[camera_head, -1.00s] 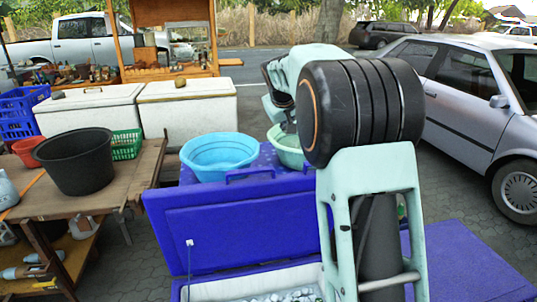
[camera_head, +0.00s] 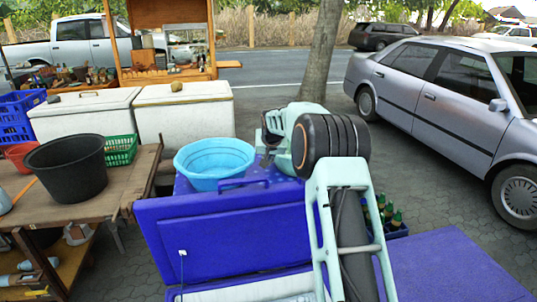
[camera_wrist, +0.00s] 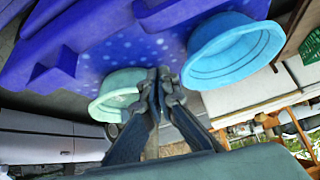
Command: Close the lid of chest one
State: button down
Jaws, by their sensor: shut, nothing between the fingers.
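The blue chest lid (camera_head: 215,235) stands open and tilted up in the head view, with a handle (camera_head: 243,183) along its top edge. Below it shows a strip of the chest's pale inside (camera_head: 250,289); my arm covers its right part. My gripper (camera_head: 264,158) is beyond the lid's top edge, over the blue surface behind, and is not holding anything. In the wrist view its fingers (camera_wrist: 156,76) are together, in front of a pale green bowl (camera_wrist: 118,90). I cannot tell whether they touch anything.
A light blue basin (camera_head: 214,160) stands behind the lid, left of my gripper; it also shows in the wrist view (camera_wrist: 236,48). A crate of bottles (camera_head: 389,217) is right of my arm. A wooden table (camera_head: 120,185) with a black tub (camera_head: 68,166) stands left.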

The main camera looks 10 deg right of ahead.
jog(key=shift+s+a+f, duration=0.1)
jog(key=shift+s+f, duration=0.15)
jog(key=shift+f, duration=0.25)
jog(key=shift+s+a+f, duration=0.1)
jog(key=shift+s+f, duration=0.1)
jog(key=shift+f, duration=0.3)
jog(key=shift+s+a+f+p, duration=0.15)
jog(key=shift+s+f+p, duration=0.2)
jog(key=shift+s, duration=0.45)
jog(key=shift+f, duration=0.1)
